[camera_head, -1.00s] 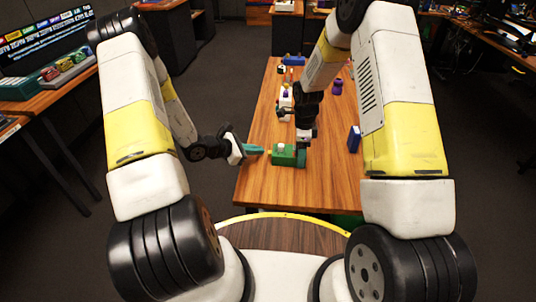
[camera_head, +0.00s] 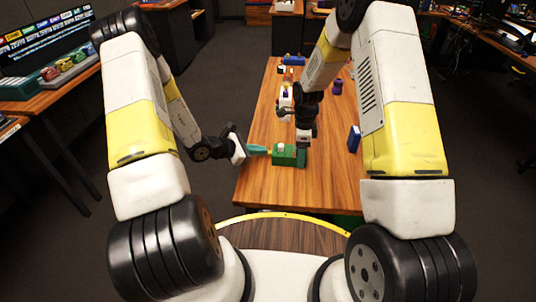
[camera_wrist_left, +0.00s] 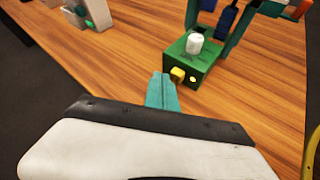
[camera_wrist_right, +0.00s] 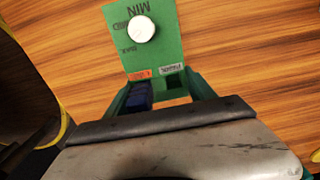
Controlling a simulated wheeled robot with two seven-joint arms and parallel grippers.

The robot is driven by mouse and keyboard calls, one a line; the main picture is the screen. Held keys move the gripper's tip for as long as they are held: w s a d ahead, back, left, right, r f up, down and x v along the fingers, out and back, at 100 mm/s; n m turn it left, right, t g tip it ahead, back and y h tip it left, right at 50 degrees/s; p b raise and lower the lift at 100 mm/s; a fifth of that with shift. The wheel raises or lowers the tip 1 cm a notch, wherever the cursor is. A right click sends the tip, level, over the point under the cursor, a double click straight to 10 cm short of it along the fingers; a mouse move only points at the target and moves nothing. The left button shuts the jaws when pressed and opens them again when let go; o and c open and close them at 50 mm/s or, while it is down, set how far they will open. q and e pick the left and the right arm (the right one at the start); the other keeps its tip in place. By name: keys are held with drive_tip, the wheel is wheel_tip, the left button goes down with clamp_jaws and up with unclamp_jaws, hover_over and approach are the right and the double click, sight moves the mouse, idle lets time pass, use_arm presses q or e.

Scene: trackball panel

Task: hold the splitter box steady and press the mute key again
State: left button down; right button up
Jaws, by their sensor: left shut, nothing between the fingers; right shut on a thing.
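The splitter box (camera_head: 284,150) is a green block with a white knob on top, on the near part of the wooden table. In the left wrist view the box (camera_wrist_left: 204,62) shows a yellow key (camera_wrist_left: 177,74) on its near face, beside a small pale lit dot. My left gripper (camera_wrist_left: 161,78) is shut and empty, its teal tips close beside the key; I cannot tell whether they touch. My right gripper (camera_head: 302,155) is shut on the box's right end. In the right wrist view its fingers flank the box's end, with a dark blue part (camera_wrist_right: 139,97) between them.
A blue block (camera_head: 354,138) stands right of the box on the table (camera_head: 262,185). A purple object (camera_head: 337,86) and a white device (camera_head: 285,101) are farther back. The table's near left is clear.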

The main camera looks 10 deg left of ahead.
use_arm(q)
drive_tip(key=shift+a, duration=0.1)
idle(0.6)
drive_tip(key=shift+a, duration=1)
drive_tip(key=a, duration=0.5)
idle(0.5)
drive_tip(key=w+a+r+m+h, duration=0.1)
drive_tip(key=w+a+m+h, duration=0.1)
drive_tip(key=w+h, duration=0.2)
drive_tip(key=s+a+f+m+g+h, duration=0.2)
drive_tip(key=s+a+g+h, duration=0.2)
drive_tip(key=g, duration=0.3)
drive_tip(key=shift+s+a+m+g, duration=0.3)
drive_tip(key=shift+a+m, duration=0.1)
drive_tip(key=shift+a, duration=0.1)
